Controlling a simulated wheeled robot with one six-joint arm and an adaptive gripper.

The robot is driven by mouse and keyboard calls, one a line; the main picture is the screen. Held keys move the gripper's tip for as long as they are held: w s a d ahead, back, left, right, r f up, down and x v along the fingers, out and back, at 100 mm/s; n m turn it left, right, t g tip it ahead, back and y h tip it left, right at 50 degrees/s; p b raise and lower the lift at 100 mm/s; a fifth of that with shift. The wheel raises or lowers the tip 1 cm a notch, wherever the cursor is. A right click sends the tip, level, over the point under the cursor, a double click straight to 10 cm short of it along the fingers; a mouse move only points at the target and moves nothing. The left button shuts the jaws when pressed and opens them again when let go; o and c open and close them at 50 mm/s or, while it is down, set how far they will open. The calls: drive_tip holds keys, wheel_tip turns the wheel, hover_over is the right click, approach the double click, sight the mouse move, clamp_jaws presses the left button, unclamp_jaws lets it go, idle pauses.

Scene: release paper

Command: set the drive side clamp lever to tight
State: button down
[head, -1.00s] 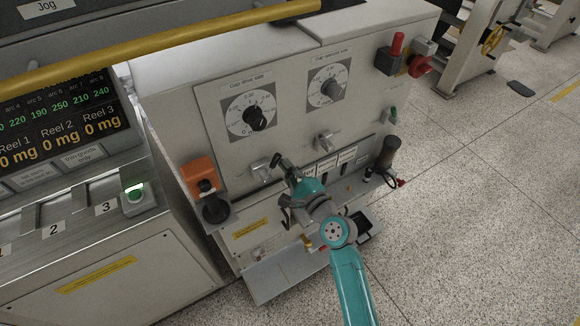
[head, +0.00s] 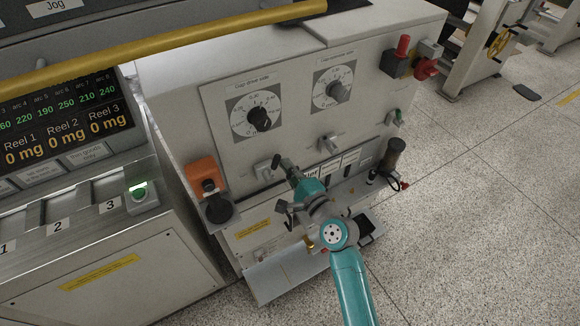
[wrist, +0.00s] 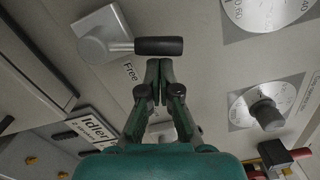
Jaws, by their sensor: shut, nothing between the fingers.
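The drive side clamp lever has a grey metal base (head: 264,170) on the machine's front panel, below the gap drive side dial (head: 258,117). In the wrist view its base (wrist: 103,38) is at upper left and its black handle (wrist: 160,46) points right, with the word "Free" printed beside the handle. My gripper (head: 285,172) is at the lever in the head view and hides part of it. In the wrist view my gripper (wrist: 158,66) is shut and empty, its fingertips just below the handle's free end. I cannot tell whether they touch it.
A second grey lever (head: 329,145) sits to the right, below the other dial (head: 334,88). An orange box with a black knob (head: 207,187) is at left. A dark cylinder (head: 394,155) stands on the right ledge.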

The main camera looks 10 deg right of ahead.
sight(274, 163)
drive_tip(key=a+n, duration=0.1)
drive_tip(key=n, duration=0.1)
drive_tip(key=a+r+n, duration=0.1)
drive_tip(key=s+n, duration=0.1)
drive_tip(key=n, duration=0.1)
drive_tip(key=shift+s+a+r+n, duration=0.1)
drive_tip(key=shift+a+r+n, duration=0.2)
drive_tip(key=shift+a, duration=0.1)
drive_tip(key=shift+s+a+n, duration=0.25)
drive_tip(key=shift+a+n, duration=0.4)
drive_tip(key=shift+n, duration=0.45)
drive_tip(key=shift+s+a+n+g, duration=0.3)
drive_tip(key=shift+a+n, duration=0.25)
drive_tip(key=shift+n, duration=0.55)
